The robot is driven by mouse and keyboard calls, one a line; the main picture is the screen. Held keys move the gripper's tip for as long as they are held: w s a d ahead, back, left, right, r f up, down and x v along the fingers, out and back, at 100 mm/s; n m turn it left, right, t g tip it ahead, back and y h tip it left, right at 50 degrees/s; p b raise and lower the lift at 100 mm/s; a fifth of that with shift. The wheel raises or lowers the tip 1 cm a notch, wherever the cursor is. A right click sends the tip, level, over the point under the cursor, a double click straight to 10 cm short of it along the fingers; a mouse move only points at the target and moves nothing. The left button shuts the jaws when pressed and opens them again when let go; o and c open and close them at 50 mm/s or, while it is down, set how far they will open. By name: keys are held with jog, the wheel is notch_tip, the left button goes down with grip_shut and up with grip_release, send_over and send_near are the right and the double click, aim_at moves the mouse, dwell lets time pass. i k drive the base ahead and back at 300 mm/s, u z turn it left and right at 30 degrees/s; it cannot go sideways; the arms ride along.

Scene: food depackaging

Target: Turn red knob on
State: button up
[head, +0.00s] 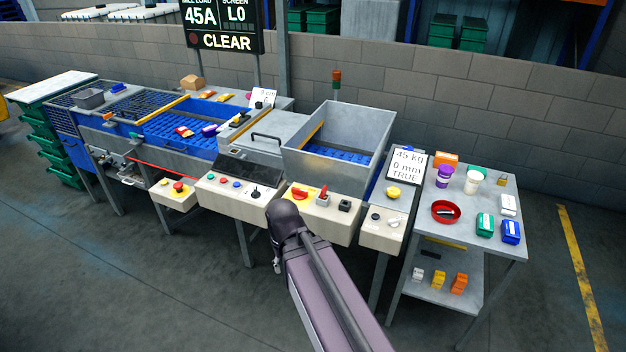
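A red knob (323,193) stands upright from the front control box (318,222) below the grey hopper. The knob's on or off position cannot be read at this size. My arm (320,275) reaches up from the bottom, and its dark rounded joint is just left of and below this box. My gripper is not visible.
A red mushroom button (178,186) sits on a separate box at left. The middle panel (240,197) has buttons and a joystick. A small box with a yellow button (393,192) and a grey cart (475,232) with containers stand at right. The floor in front is clear.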

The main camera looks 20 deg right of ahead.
aim_at(299, 194)
jog(key=z, duration=0.45)
jog(key=i, duration=0.9)
jog(key=z, duration=0.4)
